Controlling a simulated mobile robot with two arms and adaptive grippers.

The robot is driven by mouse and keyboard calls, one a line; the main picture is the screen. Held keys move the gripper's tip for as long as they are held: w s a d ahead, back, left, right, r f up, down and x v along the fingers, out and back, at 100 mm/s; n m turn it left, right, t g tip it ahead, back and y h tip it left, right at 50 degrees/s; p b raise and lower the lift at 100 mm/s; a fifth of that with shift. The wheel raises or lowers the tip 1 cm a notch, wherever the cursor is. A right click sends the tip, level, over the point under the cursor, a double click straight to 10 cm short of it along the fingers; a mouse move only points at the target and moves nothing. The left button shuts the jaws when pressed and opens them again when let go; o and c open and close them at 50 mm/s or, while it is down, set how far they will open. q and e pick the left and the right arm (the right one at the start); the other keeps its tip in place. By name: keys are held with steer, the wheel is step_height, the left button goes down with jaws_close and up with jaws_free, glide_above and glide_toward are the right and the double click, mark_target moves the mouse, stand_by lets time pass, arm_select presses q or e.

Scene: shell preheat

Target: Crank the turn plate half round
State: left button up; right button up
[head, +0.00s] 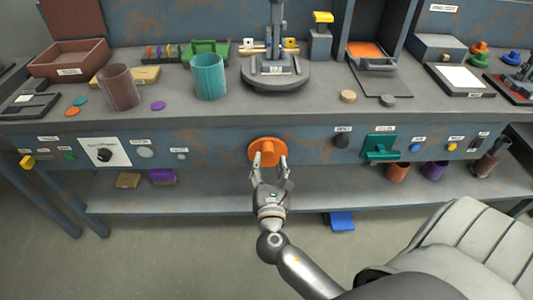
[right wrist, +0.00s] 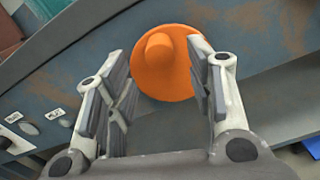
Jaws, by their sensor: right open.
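The crank is an orange disc (head: 257,149) with a protruding peg, on the front panel of the bench below the round turn plate (head: 275,82). In the right wrist view the orange disc (right wrist: 163,80) lies just beyond my fingertips, and its peg (right wrist: 158,45) points toward the upper middle. My right gripper (head: 270,163) is open in front of the disc, its fingers spread with nothing between them. In the right wrist view the right finger overlaps the disc's right edge. Whether it touches cannot be told. My left gripper is not in view.
A teal cup (head: 209,78) and a brown cup (head: 119,87) stand on the bench top. A lower shelf (head: 230,184) runs beneath the panel.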

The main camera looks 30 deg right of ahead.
mark_target(268, 155)
steer(key=x, duration=0.5)
steer(key=shift+a, duration=0.1)
steer(key=c, duration=1)
